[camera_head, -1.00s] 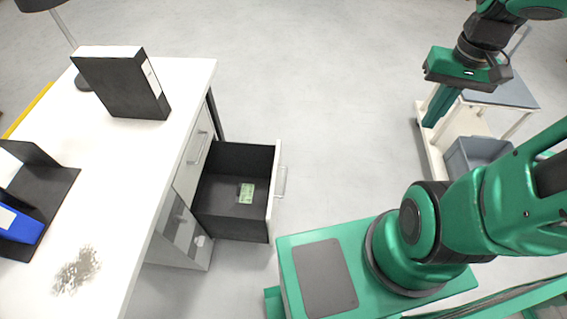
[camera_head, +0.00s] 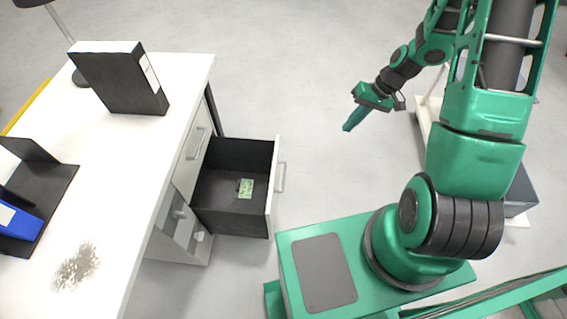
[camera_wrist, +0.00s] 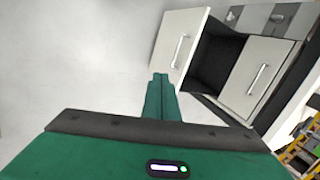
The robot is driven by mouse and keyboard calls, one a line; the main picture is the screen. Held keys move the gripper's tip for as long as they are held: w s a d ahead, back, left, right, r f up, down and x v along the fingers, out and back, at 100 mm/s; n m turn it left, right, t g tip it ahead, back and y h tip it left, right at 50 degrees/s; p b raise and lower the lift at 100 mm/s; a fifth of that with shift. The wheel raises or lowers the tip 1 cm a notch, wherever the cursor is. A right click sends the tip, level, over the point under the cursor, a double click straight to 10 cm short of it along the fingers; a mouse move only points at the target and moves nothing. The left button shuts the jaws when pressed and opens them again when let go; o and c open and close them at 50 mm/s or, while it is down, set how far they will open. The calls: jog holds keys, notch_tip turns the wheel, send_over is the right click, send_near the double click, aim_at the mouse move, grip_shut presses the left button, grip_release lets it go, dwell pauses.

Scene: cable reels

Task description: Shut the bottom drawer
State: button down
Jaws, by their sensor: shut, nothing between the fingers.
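The bottom drawer (camera_head: 236,220) stands pulled out from the unit under the white desk. Its inside is dark, and a small green item (camera_head: 245,188) lies on its floor. Its light front (camera_head: 272,190) carries a bar handle (camera_head: 281,177). My gripper (camera_head: 347,127) is shut and empty, in the air to the right of the drawer front and apart from it. In the wrist view the shut fingers (camera_wrist: 161,80) point toward the open drawer, whose front (camera_wrist: 180,42) and handle (camera_wrist: 179,51) show just beyond the tips. The green item is not visible there.
A closed drawer (camera_head: 194,150) sits above the open one. The white desk (camera_head: 150,160) holds a black binder (camera_head: 122,82), a blue binder (camera_head: 18,221) and a pile of small metal pieces (camera_head: 77,266). A cart (camera_head: 425,115) stands behind my arm. The floor between is clear.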

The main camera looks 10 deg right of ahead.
jog(key=w+a+f+m+t+y, duration=0.1)
jog(key=a+f+y, duration=0.1)
jog(key=a+f, duration=0.5)
jog(key=w+a+f+m+t+y, duration=0.1)
jog(key=a+f+y, duration=0.15)
jog(key=f, duration=0.95)
send_over(284, 163)
jog(key=s, duration=0.3)
jog(key=shift+s+a+f, duration=0.1)
jog(key=shift+a+f, duration=0.1)
jog(key=shift+f, duration=1.4)
jog(key=shift+s+a+f, duration=0.1)
jog(key=shift+a+f, duration=0.1)
jog(key=shift+f, duration=1.35)
